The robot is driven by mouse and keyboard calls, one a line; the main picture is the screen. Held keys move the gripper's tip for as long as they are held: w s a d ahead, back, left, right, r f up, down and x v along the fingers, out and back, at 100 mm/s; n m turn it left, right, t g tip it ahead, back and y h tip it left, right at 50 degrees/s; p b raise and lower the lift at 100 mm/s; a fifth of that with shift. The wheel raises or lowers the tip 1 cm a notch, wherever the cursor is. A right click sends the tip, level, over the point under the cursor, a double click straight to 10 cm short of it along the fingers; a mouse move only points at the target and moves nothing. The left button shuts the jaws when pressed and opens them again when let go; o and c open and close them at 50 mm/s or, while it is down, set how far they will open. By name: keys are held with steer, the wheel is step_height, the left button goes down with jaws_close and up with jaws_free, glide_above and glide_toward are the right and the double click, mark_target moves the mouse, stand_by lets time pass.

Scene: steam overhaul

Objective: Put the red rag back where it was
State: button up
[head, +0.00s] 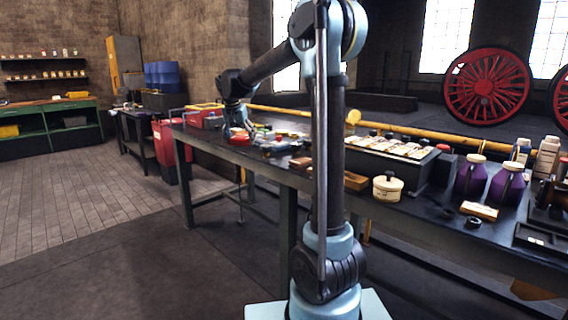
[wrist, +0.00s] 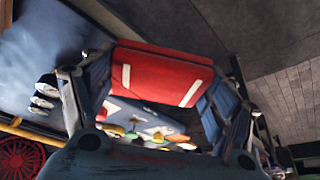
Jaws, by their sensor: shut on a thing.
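A red cloth-like piece with white stripes, which I take to be the red rag (wrist: 160,74), spans the space between my fingers in the wrist view. My gripper (wrist: 157,82) is shut on it, with one finger at each end. In the head view my gripper (head: 236,131) is low over the far left part of the long workbench (head: 225,151). The rag is hard to make out there among small red and coloured items. Whether it touches the bench cannot be told.
Small coloured items (head: 275,140) crowd the bench by my gripper. A cream pot (head: 387,187), a dark case of labelled pieces (head: 398,150) and purple bottles (head: 470,178) stand farther right. A yellow rail (head: 400,128) runs along the back. Red containers (head: 166,150) stand beyond the left end.

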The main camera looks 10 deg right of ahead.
steer(key=d+r+m+g+h, duration=0.15)
steer(key=d+m, duration=0.45)
steer(key=d, duration=1.1)
glide_above(286, 160)
steer(key=a, duration=0.1)
steer(key=shift+m+h, duration=0.25)
steer(key=shift+m, duration=0.05)
steer(key=f, duration=0.4)
steer(key=shift+s+f, duration=0.3)
steer(key=shift+s, duration=0.05)
steer(key=shift+f, duration=2.55)
steer(key=o, duration=0.9)
steer(key=shift+f, duration=0.1)
